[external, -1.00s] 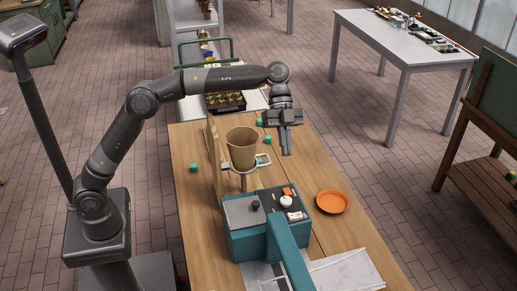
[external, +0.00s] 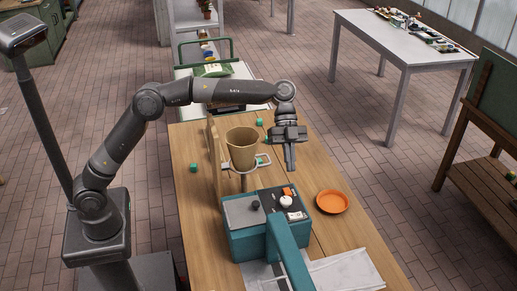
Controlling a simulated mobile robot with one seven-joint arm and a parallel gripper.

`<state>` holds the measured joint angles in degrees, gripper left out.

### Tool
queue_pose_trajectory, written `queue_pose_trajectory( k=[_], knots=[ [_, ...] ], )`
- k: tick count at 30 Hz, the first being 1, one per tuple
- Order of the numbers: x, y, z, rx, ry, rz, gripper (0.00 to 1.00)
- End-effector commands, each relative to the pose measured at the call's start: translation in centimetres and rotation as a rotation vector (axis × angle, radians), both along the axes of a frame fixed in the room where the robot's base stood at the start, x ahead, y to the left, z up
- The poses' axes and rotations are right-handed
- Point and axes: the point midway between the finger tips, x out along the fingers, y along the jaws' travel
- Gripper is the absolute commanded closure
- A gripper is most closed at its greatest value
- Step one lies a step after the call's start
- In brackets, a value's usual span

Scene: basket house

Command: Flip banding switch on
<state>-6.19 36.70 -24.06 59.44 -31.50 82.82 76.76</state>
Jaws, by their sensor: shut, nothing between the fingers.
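A teal machine (external: 245,243) with a grey and dark top stands on the wooden table. Its dark control panel (external: 276,205) carries a white round knob (external: 286,201), an orange piece (external: 287,191) and a small white piece (external: 295,215). I cannot tell which of these is the banding switch, or its position. My gripper (external: 290,168) is shut and empty. It points down and appears a little beyond the panel, apart from it.
A tan bucket-like container (external: 242,148) stands behind the machine, near an upright wooden board (external: 214,160). An orange plate (external: 332,201) lies to the right. A white table (external: 400,45) stands far right.

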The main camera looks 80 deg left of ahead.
Motion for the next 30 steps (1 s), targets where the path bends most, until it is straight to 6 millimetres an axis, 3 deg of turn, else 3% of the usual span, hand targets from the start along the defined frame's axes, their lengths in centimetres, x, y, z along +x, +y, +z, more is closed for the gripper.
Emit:
queue_pose_trajectory(
  k=[5,16,22,30],
  knots=[
    [-0.3,-1.6,-1.5,0.001,0.003,-0.003,1.00],
    [-1.1,-7.0,-7.0,0.001,0.004,-0.004,1.00],
    [-1.4,-7.0,-9.8,0.001,0.003,0.000,1.00],
    [-1.6,-7.0,-10.9,0.000,0.000,-0.001,1.00]
  ],
)
